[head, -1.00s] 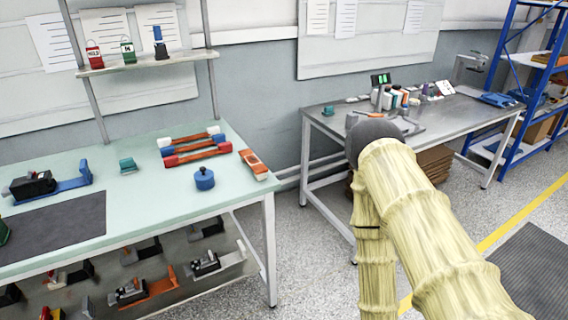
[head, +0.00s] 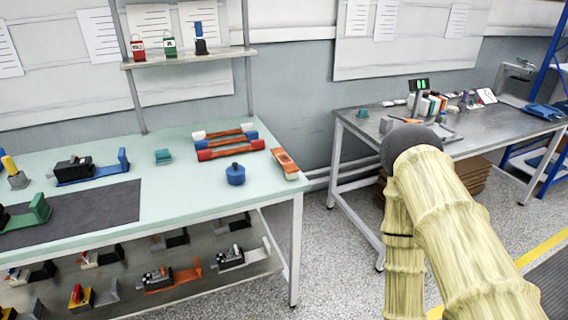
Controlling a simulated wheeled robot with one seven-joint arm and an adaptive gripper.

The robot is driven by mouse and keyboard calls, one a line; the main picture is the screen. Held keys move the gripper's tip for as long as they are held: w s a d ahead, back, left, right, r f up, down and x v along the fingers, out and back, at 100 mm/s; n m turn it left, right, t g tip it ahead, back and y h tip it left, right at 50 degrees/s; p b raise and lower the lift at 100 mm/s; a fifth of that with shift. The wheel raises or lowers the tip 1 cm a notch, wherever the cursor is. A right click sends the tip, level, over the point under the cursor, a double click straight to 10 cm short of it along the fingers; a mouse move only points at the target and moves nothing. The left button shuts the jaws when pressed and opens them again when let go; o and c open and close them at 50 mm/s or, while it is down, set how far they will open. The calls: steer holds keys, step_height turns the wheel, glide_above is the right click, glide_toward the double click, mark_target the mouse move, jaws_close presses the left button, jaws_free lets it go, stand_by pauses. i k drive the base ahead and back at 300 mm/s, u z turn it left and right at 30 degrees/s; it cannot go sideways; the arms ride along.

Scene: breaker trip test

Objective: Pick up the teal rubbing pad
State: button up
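A small teal block (head: 162,156), which looks like a rubbing pad, lies on the pale green bench at the left, behind the blue round knob-topped object. A second small teal piece (head: 362,113) sits at the left end of the grey metal table on the right. From here I cannot tell which one is the rubbing pad. My arm, in a cream sleeve with a dark grey rounded joint, shows at the lower right. My gripper is not in view.
The pale green bench (head: 190,195) holds a dark mat (head: 85,212), a blue knobbed object (head: 235,175), red, blue and white bars (head: 228,148), an orange tool (head: 285,163) and breaker-like devices. A gap of floor separates it from the metal table (head: 470,140).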

mark_target(162, 156)
steer(key=u, duration=0.1)
steer(key=i, duration=0.35)
steer(key=u, duration=1.05)
